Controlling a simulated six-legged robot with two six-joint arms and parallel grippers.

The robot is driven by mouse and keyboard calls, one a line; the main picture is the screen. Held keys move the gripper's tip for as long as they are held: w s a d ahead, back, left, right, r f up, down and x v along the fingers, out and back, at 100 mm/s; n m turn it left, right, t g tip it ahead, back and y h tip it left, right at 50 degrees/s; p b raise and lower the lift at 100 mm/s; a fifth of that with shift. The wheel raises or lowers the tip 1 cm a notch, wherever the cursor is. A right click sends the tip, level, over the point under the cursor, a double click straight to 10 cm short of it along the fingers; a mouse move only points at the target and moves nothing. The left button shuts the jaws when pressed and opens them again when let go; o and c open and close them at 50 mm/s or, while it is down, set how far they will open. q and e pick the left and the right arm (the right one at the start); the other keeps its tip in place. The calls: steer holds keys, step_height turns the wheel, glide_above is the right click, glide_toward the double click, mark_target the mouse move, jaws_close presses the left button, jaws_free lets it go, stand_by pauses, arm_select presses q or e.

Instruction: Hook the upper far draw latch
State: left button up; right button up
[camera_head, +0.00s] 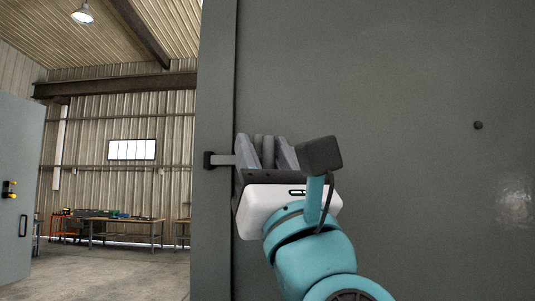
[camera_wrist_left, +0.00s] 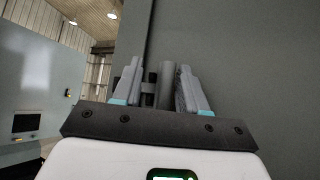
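The draw latch (camera_head: 263,150) sits at the left edge of the large grey panel, mostly hidden by my left gripper. Its dark catch (camera_head: 209,160) is on the frame strip left of the seam, and a light bar runs from it towards the gripper. My left gripper (camera_head: 266,153) has its fingers apart on both sides of the latch's grey upright part. In the left wrist view this upright part (camera_wrist_left: 165,84) stands between the fingertips, with a narrow gap to the right finger. Whether the bar is seated on the catch cannot be told. My right gripper is not in view.
The grey panel (camera_head: 400,80) fills the right side, with a small dark knob (camera_head: 478,125) on it. An open grey door (camera_head: 20,185) stands at far left. Workbenches (camera_head: 125,220) stand far back, with open floor before them.

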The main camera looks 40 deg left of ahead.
arm_select(q)
steer(key=shift+s, duration=0.1)
steer(key=shift+d, duration=0.15)
steer(key=shift+d+f+b, duration=0.15)
steer(key=shift+f+b, duration=0.15)
steer(key=b+v, duration=0.9)
steer(key=v, duration=0.6)
steer(key=shift+d, duration=0.2)
steer(key=shift+s+f, duration=0.1)
steer(key=shift+s, duration=0.05)
